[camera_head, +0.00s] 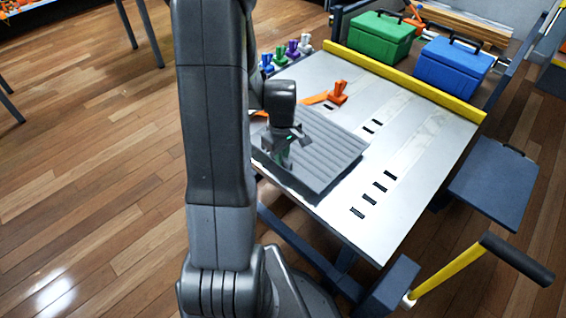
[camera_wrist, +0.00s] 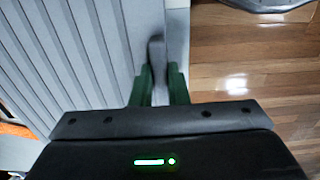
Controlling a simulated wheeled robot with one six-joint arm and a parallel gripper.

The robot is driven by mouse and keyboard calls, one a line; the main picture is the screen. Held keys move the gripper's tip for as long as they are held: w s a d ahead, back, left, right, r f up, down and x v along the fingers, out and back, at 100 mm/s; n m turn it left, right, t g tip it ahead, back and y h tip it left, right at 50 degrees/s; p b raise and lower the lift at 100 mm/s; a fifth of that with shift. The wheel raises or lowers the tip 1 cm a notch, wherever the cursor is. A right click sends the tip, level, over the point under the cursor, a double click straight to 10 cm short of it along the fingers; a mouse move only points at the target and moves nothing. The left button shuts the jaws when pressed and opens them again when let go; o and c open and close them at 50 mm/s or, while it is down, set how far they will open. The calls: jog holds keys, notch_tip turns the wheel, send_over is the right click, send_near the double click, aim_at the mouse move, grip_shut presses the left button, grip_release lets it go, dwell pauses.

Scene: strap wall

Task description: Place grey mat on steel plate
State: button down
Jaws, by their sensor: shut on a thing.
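The grey mat (camera_head: 325,150) is a ribbed slab at the near left of the steel plate (camera_head: 392,192), a light metal table top with dark slots. In the head view it looks over or on the plate; I cannot tell whether it touches. My gripper (camera_head: 284,152) is at the mat's left edge. In the wrist view the ribbed mat (camera_wrist: 75,50) fills the left, and my gripper's green fingers (camera_wrist: 158,85) are closed on its edge. Wood floor shows right of that edge. My arm hides part of the plate's left side.
An orange clamp-like piece (camera_head: 338,92) with a strap sits behind the mat. Several coloured pieces (camera_head: 281,56) line the far left edge. A yellow rail (camera_head: 400,78) borders the back, with green (camera_head: 380,38) and blue (camera_head: 452,64) boxes beyond. The plate's right half is clear.

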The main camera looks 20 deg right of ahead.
jog(key=shift+f+b, duration=0.35)
jog(key=shift+f, duration=1.3)
jog(key=c, duration=1.4)
grip_release()
notch_tip(320, 180, up, 12)
jog(key=p, duration=0.3)
